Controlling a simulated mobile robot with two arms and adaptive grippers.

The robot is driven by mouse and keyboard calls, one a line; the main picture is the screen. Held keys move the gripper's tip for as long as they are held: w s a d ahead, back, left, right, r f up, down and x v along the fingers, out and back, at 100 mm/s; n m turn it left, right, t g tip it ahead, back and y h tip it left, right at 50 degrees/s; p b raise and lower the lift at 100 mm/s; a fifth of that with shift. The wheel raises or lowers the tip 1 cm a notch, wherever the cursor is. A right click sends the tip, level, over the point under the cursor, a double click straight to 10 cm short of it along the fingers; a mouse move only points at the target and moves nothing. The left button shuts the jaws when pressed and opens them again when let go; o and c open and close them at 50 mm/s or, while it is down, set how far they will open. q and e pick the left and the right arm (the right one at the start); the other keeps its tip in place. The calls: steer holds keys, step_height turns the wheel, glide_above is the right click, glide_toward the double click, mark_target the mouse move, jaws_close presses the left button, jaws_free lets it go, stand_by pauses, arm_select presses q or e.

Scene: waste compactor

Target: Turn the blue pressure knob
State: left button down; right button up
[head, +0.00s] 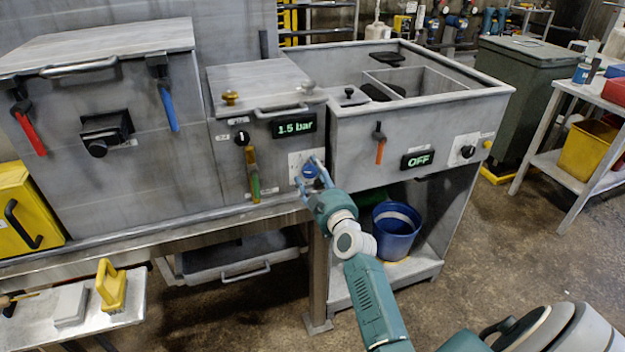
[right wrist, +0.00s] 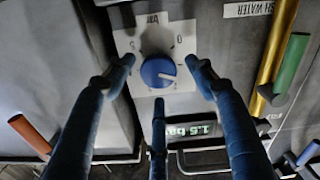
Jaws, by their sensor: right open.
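The blue pressure knob (head: 310,170) sits on a white plate on the front of the middle unit, below a green display (head: 295,127) reading 1.5 bar. In the right wrist view the round knob (right wrist: 157,73) has a white mark pointing right, and its plate shows 0 and 5. My right gripper (head: 309,179) is open in front of it. Two of its fingers (right wrist: 161,64) are at the left and right of the knob and a third is below it. I see gaps beside the knob; whether any finger touches it I cannot tell. My left gripper is not in view.
A brass pipe with a green handle (head: 254,180) is left of the knob. A second unit with an OFF display (head: 417,159) and a black knob (head: 467,152) is at the right. A blue bucket (head: 396,232) stands on the shelf below.

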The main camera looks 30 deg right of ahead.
steer(key=shift+w, duration=0.25)
steer(key=shift+d, duration=0.1)
steer(key=c, duration=1.1)
steer(key=shift+r, duration=0.1)
